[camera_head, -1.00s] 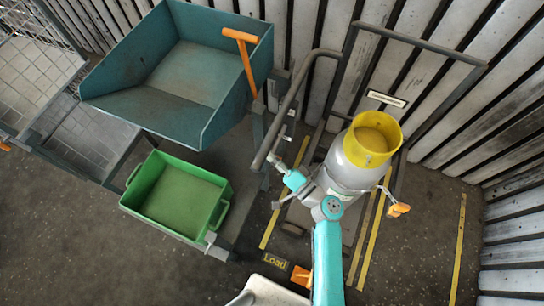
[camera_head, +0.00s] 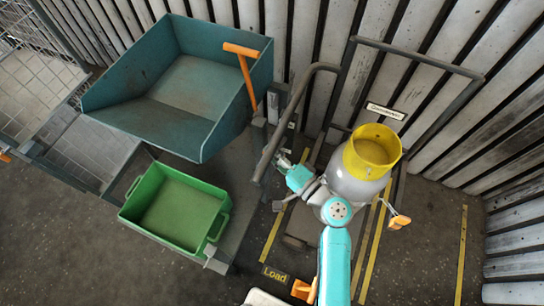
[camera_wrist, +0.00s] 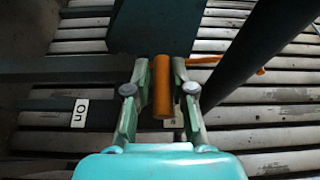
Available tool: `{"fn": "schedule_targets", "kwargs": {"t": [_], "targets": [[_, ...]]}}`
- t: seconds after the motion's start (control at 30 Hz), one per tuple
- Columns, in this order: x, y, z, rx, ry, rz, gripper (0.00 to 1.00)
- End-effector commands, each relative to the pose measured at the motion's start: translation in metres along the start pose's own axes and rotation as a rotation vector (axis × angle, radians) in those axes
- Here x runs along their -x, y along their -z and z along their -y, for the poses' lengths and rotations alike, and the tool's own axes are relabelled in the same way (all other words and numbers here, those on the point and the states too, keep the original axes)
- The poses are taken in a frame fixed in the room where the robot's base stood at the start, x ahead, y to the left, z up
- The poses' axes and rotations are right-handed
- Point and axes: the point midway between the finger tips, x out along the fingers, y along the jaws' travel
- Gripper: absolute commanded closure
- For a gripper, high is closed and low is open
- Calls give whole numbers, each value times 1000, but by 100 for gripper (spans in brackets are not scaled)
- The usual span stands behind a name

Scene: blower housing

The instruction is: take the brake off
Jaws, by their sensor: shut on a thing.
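In the wrist view my gripper (camera_wrist: 160,74) is shut on an upright orange handle (camera_wrist: 162,95), with one finger on each side of it. A white plate marked "On" (camera_wrist: 79,113) lies left of the handle. A second small pale plate (camera_wrist: 178,123) is mostly hidden behind the right finger, and I cannot read it. In the head view my gripper (camera_head: 284,168) is near the grey bent tube (camera_head: 283,128), and the handle between its fingers is hidden there.
A teal tipping bin (camera_head: 180,85) with an orange lever (camera_head: 245,68) stands at left. A green crate (camera_head: 178,210) is below it. A grey cylinder with a yellow collar (camera_head: 372,150) stands by my arm. Slatted walls close the back and right.

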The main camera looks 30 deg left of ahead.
Motion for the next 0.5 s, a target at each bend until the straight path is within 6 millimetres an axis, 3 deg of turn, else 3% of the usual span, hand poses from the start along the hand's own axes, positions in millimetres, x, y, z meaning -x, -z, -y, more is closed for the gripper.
{"fn": "schedule_targets", "kwargs": {"t": [0.5], "targets": [[-1,7,8,11,8,-13,100]]}}
